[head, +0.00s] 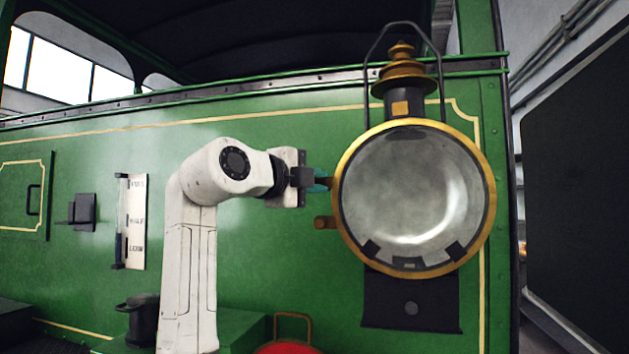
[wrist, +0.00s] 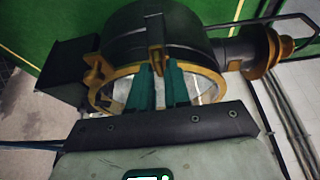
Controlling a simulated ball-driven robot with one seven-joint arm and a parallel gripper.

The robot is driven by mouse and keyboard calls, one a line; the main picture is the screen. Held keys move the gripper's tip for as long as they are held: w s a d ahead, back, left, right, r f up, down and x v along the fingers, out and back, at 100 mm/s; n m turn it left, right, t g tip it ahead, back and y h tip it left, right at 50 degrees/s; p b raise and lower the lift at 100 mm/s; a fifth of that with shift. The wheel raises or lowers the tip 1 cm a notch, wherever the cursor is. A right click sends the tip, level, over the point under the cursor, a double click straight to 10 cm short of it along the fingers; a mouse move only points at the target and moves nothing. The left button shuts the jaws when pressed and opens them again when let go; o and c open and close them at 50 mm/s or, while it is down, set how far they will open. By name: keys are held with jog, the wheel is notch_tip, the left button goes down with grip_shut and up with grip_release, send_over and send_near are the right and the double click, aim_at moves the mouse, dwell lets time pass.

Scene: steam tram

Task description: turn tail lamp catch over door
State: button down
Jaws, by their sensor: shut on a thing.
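The tail lamp (head: 408,200) is a round black lamp with a brass rim and a glass-fronted door, mounted on the green tram panel. My gripper (head: 320,180) is at the left side of the lamp's rim, with its teal fingers partly hidden by the wrist. In the wrist view the fingers (wrist: 160,88) are shut on a small brass catch (wrist: 155,57) at the rim edge of the lamp (wrist: 165,28). The catch's tip is hidden between the fingers, so its exact angle is unclear. The glass door (wrist: 205,88) sits inside the brass rim and looks closed.
The lamp's chimney (head: 403,72) and wire handle (head: 441,60) rise above. A dark bracket (head: 411,308) is below. A white lever plate (head: 132,222) and a red round object (head: 287,348) stand left and below.

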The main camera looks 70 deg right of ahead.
jog(key=shift+f, duration=0.1)
dwell(0.3)
jog(key=c, duration=1.2)
grip_release()
jog(key=shift+c, duration=0.2)
jog(key=v, duration=1)
jog(key=shift+w+a+b, duration=0.15)
jog(key=shift+a+b, duration=0.25)
jog(key=shift+b, duration=0.05)
